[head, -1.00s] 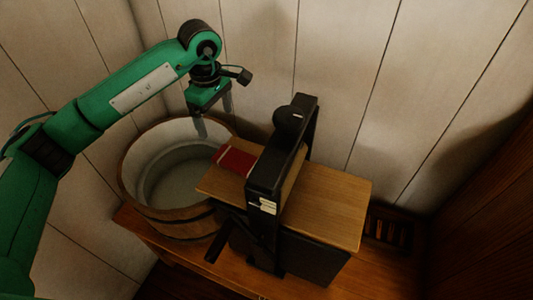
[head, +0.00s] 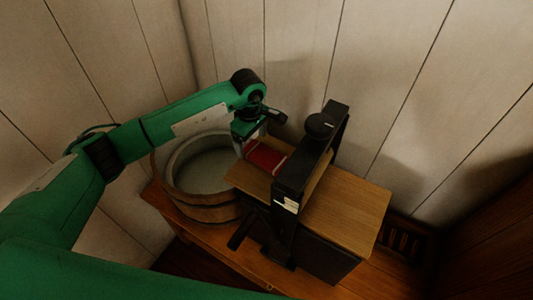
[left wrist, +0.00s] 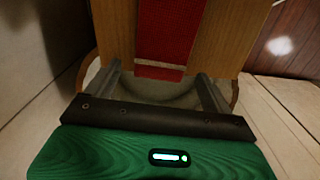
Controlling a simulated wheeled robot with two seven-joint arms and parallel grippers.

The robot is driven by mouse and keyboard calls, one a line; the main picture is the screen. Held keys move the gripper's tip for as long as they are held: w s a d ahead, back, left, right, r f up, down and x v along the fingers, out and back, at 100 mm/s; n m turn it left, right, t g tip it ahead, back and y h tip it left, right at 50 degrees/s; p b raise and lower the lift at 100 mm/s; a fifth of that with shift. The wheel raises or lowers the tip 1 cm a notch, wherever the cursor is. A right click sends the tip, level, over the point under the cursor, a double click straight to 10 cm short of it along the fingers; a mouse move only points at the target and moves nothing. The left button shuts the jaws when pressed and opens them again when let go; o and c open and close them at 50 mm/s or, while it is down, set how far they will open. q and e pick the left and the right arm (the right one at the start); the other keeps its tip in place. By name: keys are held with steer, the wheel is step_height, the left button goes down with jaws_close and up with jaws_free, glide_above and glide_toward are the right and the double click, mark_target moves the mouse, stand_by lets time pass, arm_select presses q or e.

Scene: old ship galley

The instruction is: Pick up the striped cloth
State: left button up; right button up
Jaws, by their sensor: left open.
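The striped cloth (head: 264,157) is red with a pale stripe near its end. It lies flat on the wooden board, beside the black upright frame. In the left wrist view the cloth (left wrist: 168,32) runs up out of the picture, its striped end close to my fingertips. My left gripper (head: 247,146) is open and empty at the cloth's near end, over the tub side of the board. In the left wrist view its two fingers (left wrist: 160,82) stand apart, one on each side of the cloth's width. Contact cannot be told. My right gripper is not in view.
A wooden tub (head: 205,203) stands left of the board. A black frame with a knob (head: 310,158) rises across the wooden board (head: 345,208), close right of the cloth. A dark handle (head: 241,232) sticks out in front. Plank walls stand close behind.

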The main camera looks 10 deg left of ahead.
arm_select(q)
steer(key=shift+d+f, duration=0.1)
steer(key=shift+f, duration=1.05)
steer(key=c, duration=1.2)
steer(key=shift+o, duration=0.2)
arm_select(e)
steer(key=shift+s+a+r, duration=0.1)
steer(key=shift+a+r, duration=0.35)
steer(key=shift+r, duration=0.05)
